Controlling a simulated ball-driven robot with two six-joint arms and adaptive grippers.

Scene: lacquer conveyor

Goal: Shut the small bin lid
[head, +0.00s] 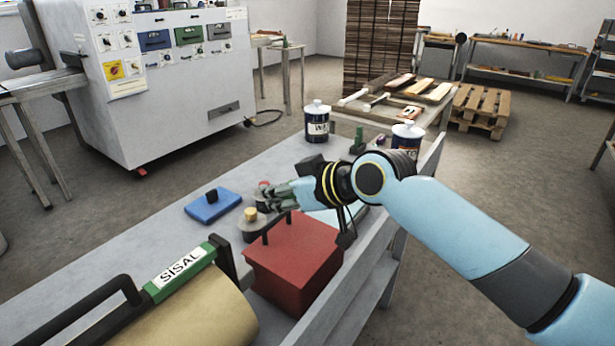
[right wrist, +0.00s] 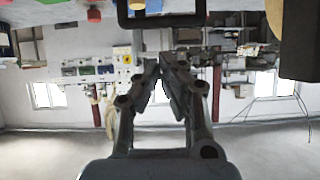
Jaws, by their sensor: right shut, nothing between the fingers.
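The small bin is a red box (head: 292,262) on the near right part of the grey bench. Its red top looks flat and lies over the box, with a black handle (head: 275,226) standing at its far left side. Whether the top sits fully down I cannot tell. My right gripper (head: 272,194) is shut and empty, just beyond the bin and above the bench, pointing left. Its fingers (right wrist: 160,75) meet in the right wrist view, which looks upside down. My wrist and forearm hide part of the bench behind the bin. My left gripper is not in view.
A tan roll labelled SISAL (head: 195,318) lies at the near left of the bin. A blue flat block (head: 213,206) and a yellow-topped grey piece (head: 250,224) are close by. Two cans (head: 317,124) stand farther back. The bench's left part (head: 130,235) is clear.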

